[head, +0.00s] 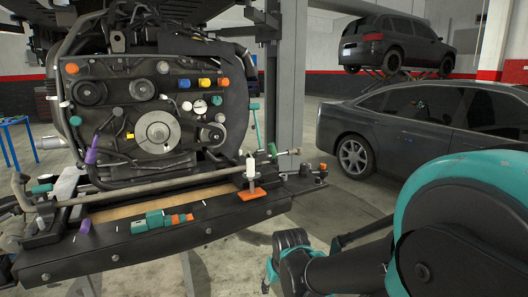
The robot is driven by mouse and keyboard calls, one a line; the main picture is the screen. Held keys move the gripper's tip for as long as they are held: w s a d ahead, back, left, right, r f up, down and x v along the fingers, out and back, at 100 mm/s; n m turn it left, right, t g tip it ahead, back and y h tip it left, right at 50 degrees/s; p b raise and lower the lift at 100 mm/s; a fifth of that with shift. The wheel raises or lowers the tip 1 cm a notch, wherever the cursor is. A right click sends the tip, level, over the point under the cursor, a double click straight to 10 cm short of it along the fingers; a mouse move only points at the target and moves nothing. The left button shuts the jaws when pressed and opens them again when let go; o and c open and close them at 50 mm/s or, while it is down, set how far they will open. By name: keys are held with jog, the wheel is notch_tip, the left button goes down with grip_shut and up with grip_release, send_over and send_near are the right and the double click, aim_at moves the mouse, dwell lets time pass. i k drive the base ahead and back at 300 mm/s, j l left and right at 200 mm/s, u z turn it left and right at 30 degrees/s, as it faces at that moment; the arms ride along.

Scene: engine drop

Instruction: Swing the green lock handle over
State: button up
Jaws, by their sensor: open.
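A small green handle (272,150) stands near the right end of the long grey bar across the front of the engine rig. It leans slightly and is beside a white upright post. I take it as the lock handle, though a teal lever (255,119) stands just above it and other teal-green parts are near. My gripper (290,258) is low in the middle of the view, below and in front of the handle and apart from it. It is open, and partly hidden by my own arm.
The engine (155,130) sits behind the dark front beam (120,262). A teal-green block (154,219) and an orange plate (251,195) lie on the beam. A grey lift column (285,80) rises behind. A grey car (420,130) stands at right.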

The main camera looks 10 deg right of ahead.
aim_at(272, 145)
jog(key=i+l+u, duration=0.25)
jog(key=l, duration=0.75)
jog(key=l+u, duration=0.3)
jog(key=l, duration=0.65)
